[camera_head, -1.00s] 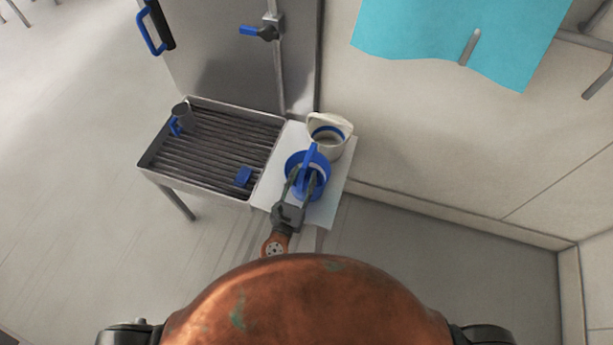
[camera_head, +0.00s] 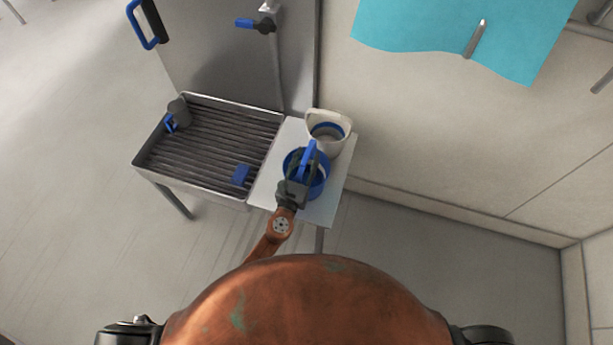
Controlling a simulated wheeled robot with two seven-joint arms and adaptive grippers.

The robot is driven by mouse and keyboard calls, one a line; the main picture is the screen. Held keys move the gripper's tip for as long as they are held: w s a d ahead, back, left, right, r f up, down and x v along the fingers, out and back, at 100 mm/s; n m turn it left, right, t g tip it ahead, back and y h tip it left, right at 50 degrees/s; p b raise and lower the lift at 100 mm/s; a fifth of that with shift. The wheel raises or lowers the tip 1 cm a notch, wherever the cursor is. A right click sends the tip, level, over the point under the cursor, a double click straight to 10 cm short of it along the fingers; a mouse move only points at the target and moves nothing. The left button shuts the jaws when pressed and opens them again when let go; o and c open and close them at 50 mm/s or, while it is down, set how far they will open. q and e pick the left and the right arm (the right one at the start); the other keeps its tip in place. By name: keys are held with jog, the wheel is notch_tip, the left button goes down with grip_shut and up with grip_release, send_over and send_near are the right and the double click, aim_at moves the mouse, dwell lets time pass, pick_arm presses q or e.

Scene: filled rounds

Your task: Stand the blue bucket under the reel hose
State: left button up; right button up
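The blue bucket (camera_head: 318,187) stands upright on a small white side table (camera_head: 262,190), with its blue handle (camera_head: 309,152) raised. My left gripper (camera_head: 304,168) reaches over the bucket's near side, its fingers apart on either side of the handle. The fingertips are partly hidden, and I cannot tell if they touch the handle. I cannot make out a reel hose for certain. A vertical pipe with a blue-levered valve (camera_head: 264,24) runs down the steel panel behind the grated tray (camera_head: 190,187). My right gripper is not in view.
A white bucket with a blue band (camera_head: 338,146) stands close behind the blue one. On the grated tray are a grey jug with a blue handle (camera_head: 179,110) and a small blue block (camera_head: 241,174). A wall with a turquoise sheet (camera_head: 420,30) is to the right.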

pick_arm(q)
jog(key=shift+c, duration=0.2)
grip_shut()
dwell(0.5)
